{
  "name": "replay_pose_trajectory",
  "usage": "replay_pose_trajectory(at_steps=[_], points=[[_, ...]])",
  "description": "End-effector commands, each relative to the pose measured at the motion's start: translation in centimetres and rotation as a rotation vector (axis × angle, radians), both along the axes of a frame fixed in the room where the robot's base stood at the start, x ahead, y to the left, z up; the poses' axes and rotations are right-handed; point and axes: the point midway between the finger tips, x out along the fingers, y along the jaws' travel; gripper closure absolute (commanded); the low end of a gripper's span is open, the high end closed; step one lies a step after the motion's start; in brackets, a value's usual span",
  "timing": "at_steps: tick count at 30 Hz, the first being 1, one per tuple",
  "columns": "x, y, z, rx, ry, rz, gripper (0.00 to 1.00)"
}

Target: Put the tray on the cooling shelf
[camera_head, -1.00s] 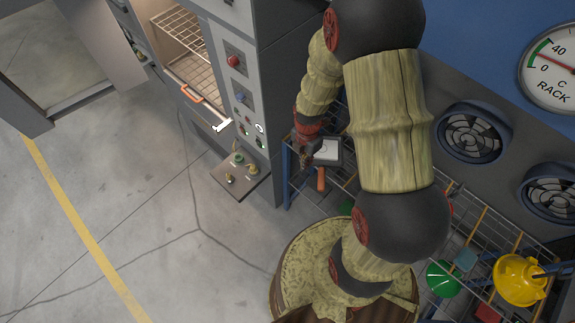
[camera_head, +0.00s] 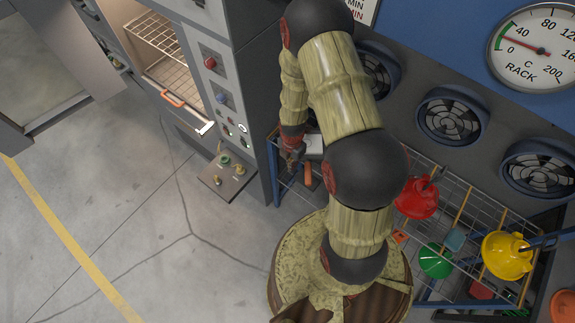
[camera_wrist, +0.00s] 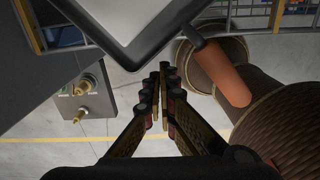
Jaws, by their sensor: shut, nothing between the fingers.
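The tray (camera_head: 314,144) is pale with a dark rim and an orange handle (camera_head: 308,174). It is at the left end of the wire cooling shelf (camera_head: 462,184), under the fans. In the wrist view the tray (camera_wrist: 128,18) fills the top middle, and its handle (camera_wrist: 222,72) slants down to the right. My gripper (camera_head: 290,163) is beside the tray's left side, apart from the handle. In the wrist view my gripper (camera_wrist: 163,68) is shut and empty, its tips just below the tray's rim and left of the handle. My arm hides part of the shelf.
The open oven (camera_head: 165,60) with wire racks stands at left, with a knob panel (camera_head: 228,174) jutting out low. Red (camera_head: 416,198), green (camera_head: 436,260) and yellow (camera_head: 507,255) hoods are at the shelf's right part. Open floor (camera_head: 110,210) lies at left.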

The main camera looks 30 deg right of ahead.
Motion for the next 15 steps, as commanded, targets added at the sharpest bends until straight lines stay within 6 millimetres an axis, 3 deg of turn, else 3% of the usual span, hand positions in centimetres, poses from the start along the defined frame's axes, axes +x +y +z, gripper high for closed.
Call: replay_pose_trajectory(at_steps=[6, 15], points=[[0.22, -1.28, -0.06, 0.001, 0.003, 0.000, 1.00], [0.26, -1.36, -0.07, 0.001, 0.003, 0.000, 1.00]])
